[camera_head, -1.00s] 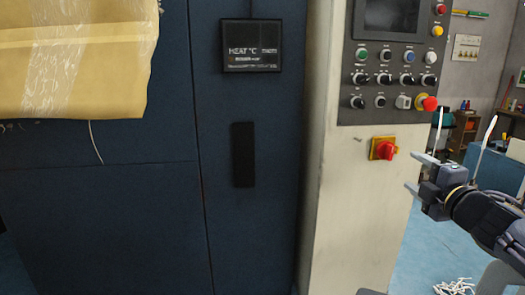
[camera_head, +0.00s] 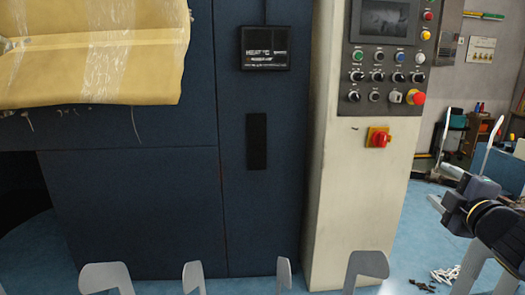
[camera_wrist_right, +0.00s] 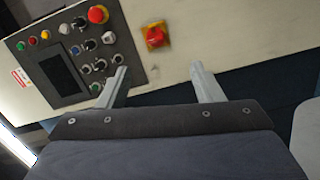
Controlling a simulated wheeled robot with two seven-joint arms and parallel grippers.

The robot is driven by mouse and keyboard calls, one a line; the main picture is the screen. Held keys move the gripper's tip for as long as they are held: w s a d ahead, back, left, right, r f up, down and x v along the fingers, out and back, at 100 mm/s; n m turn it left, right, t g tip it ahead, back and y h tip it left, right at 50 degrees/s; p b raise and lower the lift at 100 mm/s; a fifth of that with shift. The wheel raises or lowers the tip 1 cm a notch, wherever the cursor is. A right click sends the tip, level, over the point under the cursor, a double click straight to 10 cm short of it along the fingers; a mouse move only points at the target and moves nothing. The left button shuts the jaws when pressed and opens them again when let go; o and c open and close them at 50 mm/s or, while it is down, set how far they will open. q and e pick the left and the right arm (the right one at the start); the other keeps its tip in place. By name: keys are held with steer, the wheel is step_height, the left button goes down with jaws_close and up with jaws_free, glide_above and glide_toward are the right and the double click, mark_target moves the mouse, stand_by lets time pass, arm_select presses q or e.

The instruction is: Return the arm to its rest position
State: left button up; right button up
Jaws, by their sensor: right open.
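My right gripper (camera_head: 443,187) is at the right edge of the head view, its two grey fingers spread apart and pointing left, with nothing between them. It hangs in front of the floor, to the right of the pale control column and apart from it. In the right wrist view the gripper (camera_wrist_right: 158,70) also shows open and empty, with the control panel (camera_wrist_right: 70,55) and the red emergency knob on yellow (camera_wrist_right: 155,36) beyond its fingers. My left gripper is not in view.
A dark blue machine cabinet (camera_head: 130,200) fills the left, with a yellow cover (camera_head: 90,60) above. The pale column (camera_head: 360,200) carries a control panel (camera_head: 384,60). Several grey-white flat forms (camera_head: 366,265) stand along the bottom edge. White pieces (camera_head: 447,273) lie on the blue floor.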

steer(key=s+a+f+m+g, duration=0.4)
steer(key=s+f+m, duration=0.3)
steer(key=s+f, duration=0.2)
steer(key=s+a+f+m+g, duration=0.4)
steer(key=s+f+m, duration=0.3)
steer(key=s+f, duration=0.2)
steer(key=shift+s+a+m, duration=0.3)
steer(key=shift+s+a, duration=0.05)
steer(key=shift+s, duration=0.2)
steer(key=s+a+f+g+y, duration=0.1)
steer(key=s+a+f, duration=0.1)
steer(key=s+a, duration=0.1)
steer(key=s+a+f+m+g+y, duration=0.1)
steer(key=s+a+f+y, duration=0.1)
steer(key=s+a, duration=0.1)
steer(key=s+a+f+m+g+y, duration=0.1)
steer(key=s+a+f+g, duration=0.1)
steer(key=s+a, duration=0.1)
steer(key=shift+s, duration=0.15)
steer(key=shift+c, duration=0.3)
